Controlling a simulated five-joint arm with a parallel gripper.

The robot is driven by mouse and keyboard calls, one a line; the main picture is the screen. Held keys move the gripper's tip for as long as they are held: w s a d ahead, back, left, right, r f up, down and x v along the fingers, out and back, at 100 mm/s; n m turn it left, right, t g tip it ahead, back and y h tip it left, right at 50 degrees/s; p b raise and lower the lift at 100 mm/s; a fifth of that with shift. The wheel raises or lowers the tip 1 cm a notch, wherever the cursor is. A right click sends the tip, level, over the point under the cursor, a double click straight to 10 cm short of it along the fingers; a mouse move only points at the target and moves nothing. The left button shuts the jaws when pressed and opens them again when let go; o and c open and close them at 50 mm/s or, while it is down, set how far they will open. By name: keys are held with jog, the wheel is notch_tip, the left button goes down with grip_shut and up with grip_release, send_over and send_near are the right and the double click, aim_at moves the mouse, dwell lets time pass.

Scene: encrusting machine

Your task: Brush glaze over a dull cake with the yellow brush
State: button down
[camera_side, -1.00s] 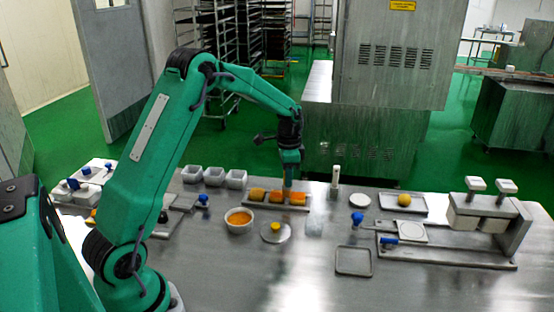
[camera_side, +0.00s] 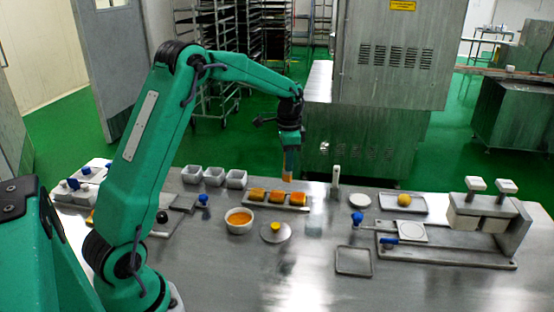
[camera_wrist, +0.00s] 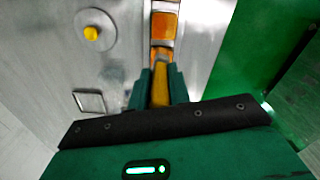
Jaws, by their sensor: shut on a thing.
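My gripper (camera_side: 290,147) is shut on the yellow brush (camera_side: 288,168), which points down with its tip above the cake tray. In the wrist view the brush handle (camera_wrist: 160,84) lies between my gripper's two fingers (camera_wrist: 159,92). Three orange-brown cakes, left (camera_side: 257,194), middle (camera_side: 277,197) and right (camera_side: 298,199), sit in a row on a pale tray (camera_side: 250,203). The brush tip is above the middle and right cakes, apparently clear of them. Which cake is dull is hard to tell. A white bowl (camera_side: 238,228) of orange glaze (camera_side: 239,217) stands in front of the tray's left end.
A round metal lid with a yellow knob (camera_side: 275,227) lies in front of the tray. Three white square cups (camera_side: 213,176) stand behind left. A white upright post (camera_side: 336,176) stands right of the tray. A press (camera_side: 490,215) is at the far right.

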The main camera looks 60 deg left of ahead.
jog(key=shift+r, duration=0.3)
jog(key=shift+r, duration=1.5)
jog(key=shift+w+a+f, duration=0.55)
